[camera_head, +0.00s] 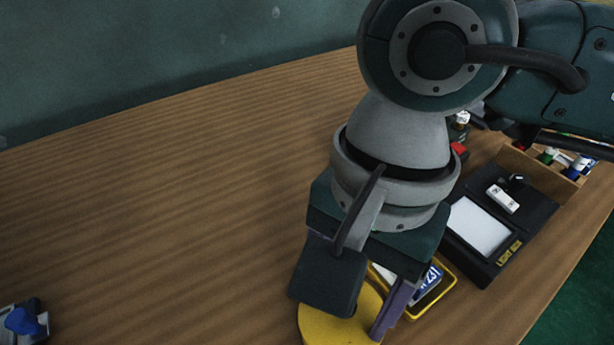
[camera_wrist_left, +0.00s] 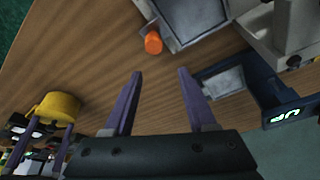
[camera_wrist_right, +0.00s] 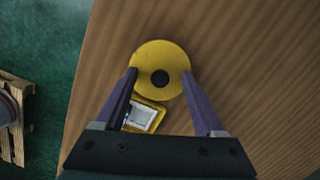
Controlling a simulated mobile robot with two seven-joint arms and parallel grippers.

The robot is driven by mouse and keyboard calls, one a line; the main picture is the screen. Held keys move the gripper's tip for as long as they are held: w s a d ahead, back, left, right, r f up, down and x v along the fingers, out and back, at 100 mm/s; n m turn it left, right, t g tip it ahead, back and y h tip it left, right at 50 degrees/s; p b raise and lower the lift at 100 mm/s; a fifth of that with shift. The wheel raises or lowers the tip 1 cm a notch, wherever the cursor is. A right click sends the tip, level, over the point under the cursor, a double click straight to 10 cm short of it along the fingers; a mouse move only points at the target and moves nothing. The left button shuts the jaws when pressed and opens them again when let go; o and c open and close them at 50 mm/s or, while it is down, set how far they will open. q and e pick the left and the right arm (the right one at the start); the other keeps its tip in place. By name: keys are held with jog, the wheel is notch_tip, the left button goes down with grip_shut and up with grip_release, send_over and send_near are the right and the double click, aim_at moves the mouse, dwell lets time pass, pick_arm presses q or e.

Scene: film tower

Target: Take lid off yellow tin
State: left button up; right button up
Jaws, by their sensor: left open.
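The yellow tin (camera_head: 326,326) is at the bottom of the head view, partly hidden by my right gripper. My left gripper (camera_wrist_left: 160,73) is open and empty, away from the tin.
A yellow tray (camera_head: 444,283) with a labelled item lies beside the tin. A black light box (camera_head: 471,259) and a wooden rack (camera_head: 545,170) stand further right. An orange cylinder (camera_wrist_left: 153,43) lies near a grey tray in the left wrist view. The head view's left tabletop is mostly clear.

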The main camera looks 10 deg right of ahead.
pick_arm(q)
jog(key=shift+d, duration=0.1)
pick_arm(e)
jog(key=shift+d+f, duration=0.1)
jog(key=shift+f, duration=0.05)
jog(key=c, duration=0.6)
pick_arm(q)
jog(key=shift+d, duration=0.1)
